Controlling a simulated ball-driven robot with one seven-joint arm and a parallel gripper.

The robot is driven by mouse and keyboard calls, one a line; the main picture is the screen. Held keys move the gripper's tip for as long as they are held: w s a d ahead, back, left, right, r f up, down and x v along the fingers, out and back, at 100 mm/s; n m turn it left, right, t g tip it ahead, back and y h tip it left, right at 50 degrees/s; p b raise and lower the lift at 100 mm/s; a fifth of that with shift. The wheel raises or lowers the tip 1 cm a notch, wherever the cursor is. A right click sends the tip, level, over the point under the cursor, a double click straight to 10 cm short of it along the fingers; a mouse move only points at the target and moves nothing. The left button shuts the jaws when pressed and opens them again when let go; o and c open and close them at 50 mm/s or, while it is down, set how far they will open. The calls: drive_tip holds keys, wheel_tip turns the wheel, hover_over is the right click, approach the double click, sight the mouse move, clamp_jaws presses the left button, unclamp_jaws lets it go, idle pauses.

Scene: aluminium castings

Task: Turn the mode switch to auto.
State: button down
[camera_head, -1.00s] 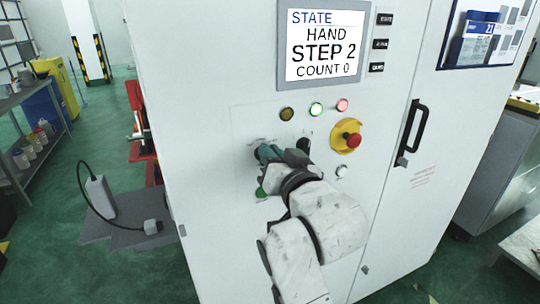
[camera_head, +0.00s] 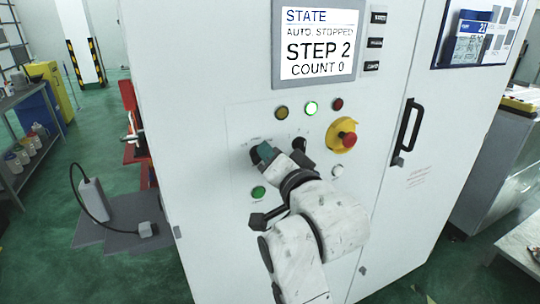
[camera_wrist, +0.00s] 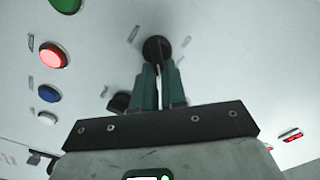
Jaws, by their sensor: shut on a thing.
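The mode switch (camera_wrist: 157,47) is a round dark knob on the white cabinet front. In the wrist view its grip lies between the two teal fingers of my gripper (camera_wrist: 159,82), which are shut on it. In the head view my gripper (camera_head: 264,153) covers most of the switch at the left of the panel. The state display (camera_head: 317,43) reads AUTO. STOPPED, STEP 2, COUNT 0. On the panel, the green lamp (camera_head: 311,108) is lit, and the amber lamp (camera_head: 281,112) and red lamp (camera_head: 337,104) look dark.
A red emergency stop on a yellow base (camera_head: 346,139) is right of my gripper. A second black knob (camera_head: 299,143) sits close by. A green button (camera_head: 258,193) is below, and a pale button (camera_head: 337,171) is below right. A black door handle (camera_head: 408,127) stands farther right.

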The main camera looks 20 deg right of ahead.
drive_tip(key=c, duration=1.2)
unclamp_jaws()
drive_tip(key=s+b, duration=0.2)
drive_tip(key=s, duration=0.9)
drive_tip(key=shift+w, duration=0.1)
